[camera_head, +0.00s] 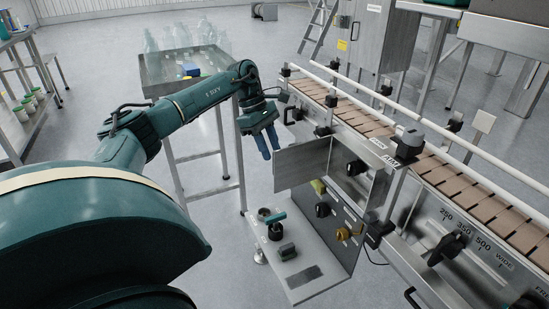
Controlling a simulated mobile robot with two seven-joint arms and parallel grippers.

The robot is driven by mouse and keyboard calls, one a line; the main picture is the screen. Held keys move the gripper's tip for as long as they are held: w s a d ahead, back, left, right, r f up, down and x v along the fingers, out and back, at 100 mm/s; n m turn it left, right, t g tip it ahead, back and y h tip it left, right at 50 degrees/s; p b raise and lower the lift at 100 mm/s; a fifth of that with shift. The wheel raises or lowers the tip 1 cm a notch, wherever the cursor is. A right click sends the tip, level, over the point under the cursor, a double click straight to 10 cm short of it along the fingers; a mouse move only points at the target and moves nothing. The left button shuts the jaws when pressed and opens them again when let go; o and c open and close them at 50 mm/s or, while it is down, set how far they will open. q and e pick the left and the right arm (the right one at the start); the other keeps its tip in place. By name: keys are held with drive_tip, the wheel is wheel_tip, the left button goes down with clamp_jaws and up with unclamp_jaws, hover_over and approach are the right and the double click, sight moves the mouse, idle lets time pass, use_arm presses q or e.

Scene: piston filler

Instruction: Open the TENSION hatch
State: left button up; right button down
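A plain metal hatch plate (300,164) stands swung out to the left from a box on the near side of the conveyor. A black knob (355,167) shows in the opening to its right. A small label (377,143) sits on the top edge above, too small to read surely. My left gripper (270,152) points down with its blue fingers just left of the hatch plate's upper left corner. It seems apart from the plate and holds nothing I can see. The gap between its fingers is not clear. My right gripper is not in view.
Below the hatch, a panel carries yellow and black knobs (322,209), and a shelf (305,283) holds a green-handled part (275,219). The conveyor (440,172) runs along the right. A steel table (160,84) stands behind my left arm. Open floor lies left of the shelf.

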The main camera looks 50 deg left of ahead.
use_arm(q)
drive_tip(key=p+v, duration=0.1)
drive_tip(key=v, duration=0.7)
